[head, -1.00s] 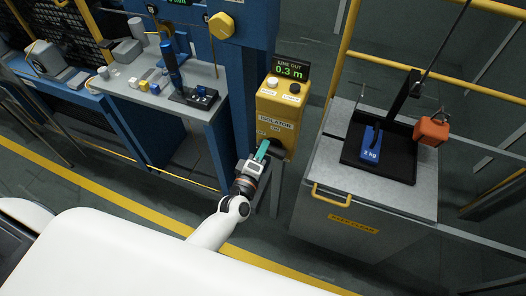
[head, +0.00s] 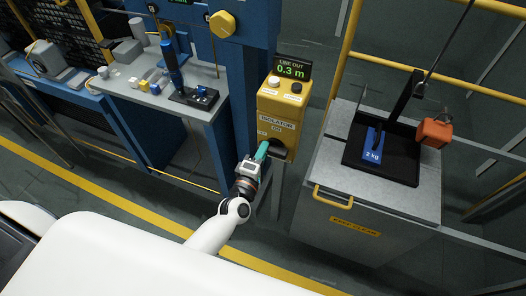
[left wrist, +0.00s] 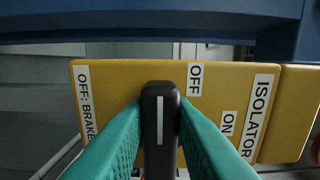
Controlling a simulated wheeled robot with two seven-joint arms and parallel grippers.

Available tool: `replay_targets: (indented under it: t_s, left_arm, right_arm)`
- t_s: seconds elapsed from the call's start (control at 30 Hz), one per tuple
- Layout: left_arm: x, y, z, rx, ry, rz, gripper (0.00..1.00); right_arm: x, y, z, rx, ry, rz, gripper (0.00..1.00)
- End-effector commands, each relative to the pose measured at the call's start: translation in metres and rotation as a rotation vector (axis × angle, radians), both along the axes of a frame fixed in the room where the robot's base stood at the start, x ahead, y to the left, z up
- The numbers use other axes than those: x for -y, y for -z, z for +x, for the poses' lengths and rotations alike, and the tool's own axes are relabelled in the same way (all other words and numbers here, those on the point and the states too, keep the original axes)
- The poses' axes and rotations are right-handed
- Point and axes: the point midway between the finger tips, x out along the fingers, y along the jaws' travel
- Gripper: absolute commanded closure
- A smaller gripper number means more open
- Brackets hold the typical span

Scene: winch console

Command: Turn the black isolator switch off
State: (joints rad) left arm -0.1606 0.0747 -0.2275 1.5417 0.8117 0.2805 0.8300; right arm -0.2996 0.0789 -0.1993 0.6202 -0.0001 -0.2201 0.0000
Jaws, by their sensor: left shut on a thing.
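The black isolator switch (left wrist: 160,125) shows in the left wrist view as a black handle with a white stripe. The stripe stands upright in that picture. My left gripper (head: 262,151) is at the front of the yellow isolator box (head: 284,110), its teal fingers on both sides of the handle, shut on it. In the left wrist view an OFF label (left wrist: 195,79) is up and right of the handle, and an ON label (left wrist: 228,123) is farther right and lower. The fingers hide part of the handle. My right gripper is not in view.
A line-out display (head: 291,68) reading 0.3 m tops the box. A blue post (head: 250,85) stands close on its left. A bench (head: 205,105) is on the left.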

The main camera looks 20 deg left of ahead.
Motion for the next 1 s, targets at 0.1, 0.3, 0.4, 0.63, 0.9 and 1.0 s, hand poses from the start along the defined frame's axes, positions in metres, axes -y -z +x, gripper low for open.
replay_targets:
  t_s: [0.1, 0.3, 0.4, 0.63, 0.9, 1.0]
  left_arm:
    - [0.0, 0.002, -0.001, -0.004, 0.0, -0.003, 0.63]
    - [0.0, 0.001, 0.0, -0.002, 0.0, -0.002, 0.56]
    - [0.0, 0.001, 0.0, -0.001, 0.0, -0.001, 0.56]
    - [-0.001, 0.002, -0.022, -0.003, 0.0, -0.002, 0.56]
    - [-0.003, 0.003, -0.081, -0.005, 0.001, -0.001, 0.56]
    - [-0.003, 0.003, -0.098, -0.004, 0.001, -0.001, 0.56]
  right_arm:
    - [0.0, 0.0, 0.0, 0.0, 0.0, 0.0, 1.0]
    - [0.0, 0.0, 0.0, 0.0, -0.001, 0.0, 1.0]
    - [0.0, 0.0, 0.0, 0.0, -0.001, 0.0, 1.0]
    - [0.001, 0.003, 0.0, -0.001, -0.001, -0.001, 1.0]
    - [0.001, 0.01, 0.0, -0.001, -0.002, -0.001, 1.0]
    - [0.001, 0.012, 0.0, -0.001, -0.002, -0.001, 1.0]
